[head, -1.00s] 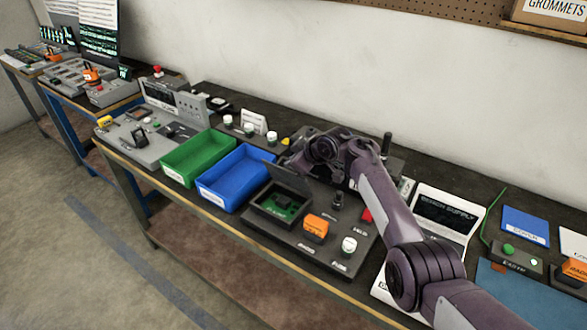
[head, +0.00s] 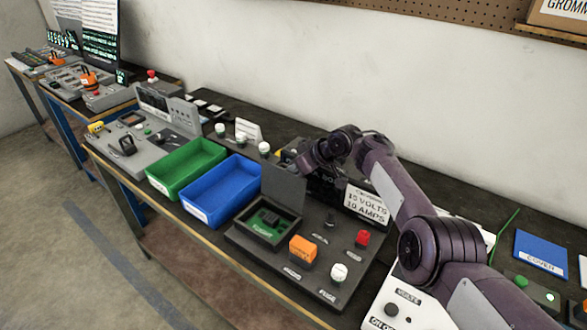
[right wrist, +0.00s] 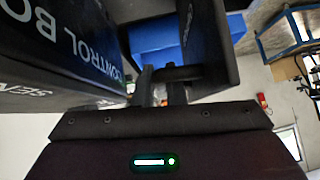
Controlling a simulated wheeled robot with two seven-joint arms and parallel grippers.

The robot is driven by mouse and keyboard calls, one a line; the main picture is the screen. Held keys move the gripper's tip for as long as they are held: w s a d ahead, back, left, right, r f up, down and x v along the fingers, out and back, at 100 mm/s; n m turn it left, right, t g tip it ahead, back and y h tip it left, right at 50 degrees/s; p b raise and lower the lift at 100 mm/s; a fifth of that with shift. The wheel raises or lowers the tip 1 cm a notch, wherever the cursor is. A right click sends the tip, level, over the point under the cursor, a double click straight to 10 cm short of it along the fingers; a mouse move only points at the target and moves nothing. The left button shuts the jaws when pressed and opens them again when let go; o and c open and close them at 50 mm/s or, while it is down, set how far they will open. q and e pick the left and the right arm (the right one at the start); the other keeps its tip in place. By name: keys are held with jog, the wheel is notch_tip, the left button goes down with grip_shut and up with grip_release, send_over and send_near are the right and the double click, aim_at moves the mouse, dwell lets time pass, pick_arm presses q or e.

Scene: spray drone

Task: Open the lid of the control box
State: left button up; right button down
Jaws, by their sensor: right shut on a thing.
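The control box (head: 240,237) is a dark panel on the bench, with a green circuit board (head: 268,222) showing in its open compartment. Its dark lid (head: 283,187) stands nearly upright at the back of the compartment. My right gripper (head: 293,157) is at the lid's upper edge, partly hidden behind the lid and my arm. In the right wrist view the fingers (right wrist: 163,88) are shut at the dark lid panel (right wrist: 208,45); the exact contact is hard to see. My left gripper is out of view.
Blue (head: 222,190) and green (head: 186,168) bins stand left of the box. An orange block (head: 303,249), a red button (head: 362,238) and a white knob (head: 339,272) are on its panel. A dark panel lettered "CONTROL BO" (right wrist: 75,45) is close beside the fingers.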

jog(key=shift+s+a+f, duration=0.1)
jog(key=shift+f, duration=0.1)
jog(key=c, duration=1.8)
grip_release()
jog(key=shift+o, duration=0.2)
jog(key=shift+r, duration=0.1)
jog(key=shift+d+r+p, duration=0.35)
jog(key=shift+d+r, duration=0.05)
jog(key=shift+r, duration=0.05)
jog(key=v, duration=0.6)
jog(key=shift+s+p, duration=0.25)
jog(key=shift+p, duration=0.1)
jog(key=shift+d+r, duration=0.1)
jog(key=shift+r, duration=0.2)
